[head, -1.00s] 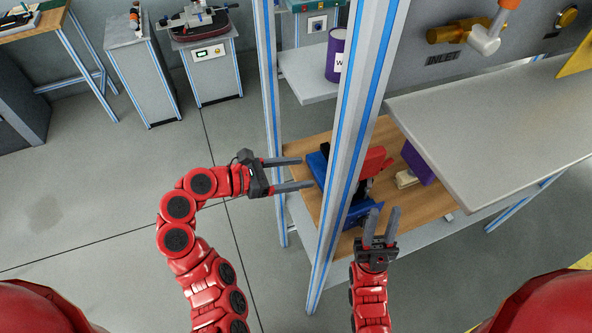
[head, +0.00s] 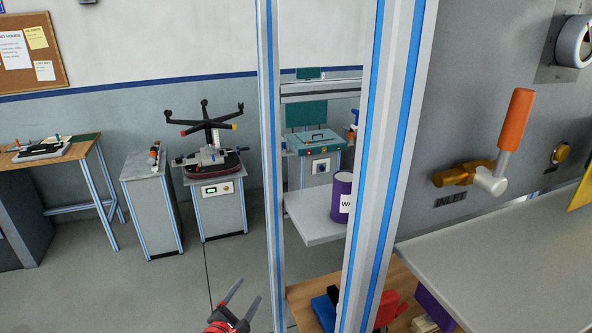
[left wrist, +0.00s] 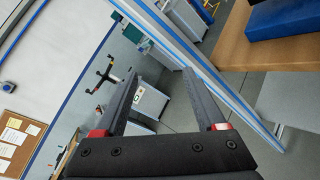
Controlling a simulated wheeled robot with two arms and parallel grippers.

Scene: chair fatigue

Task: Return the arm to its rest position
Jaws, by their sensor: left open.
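My left gripper (head: 243,299) shows at the bottom of the head view, left of the near metal post. Its two fingers are apart and nothing is between them. In the left wrist view the same gripper (left wrist: 158,90) is open and empty, with floor and a post beyond its fingers. My right gripper is outside both current views.
A blue-striped post (head: 383,150) stands close on the right, a thinner post (head: 270,130) left of it. A wooden surface (head: 302,300) holds blue and red parts. A grey shelf (head: 500,255) is at right. Floor (head: 150,290) at left is clear.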

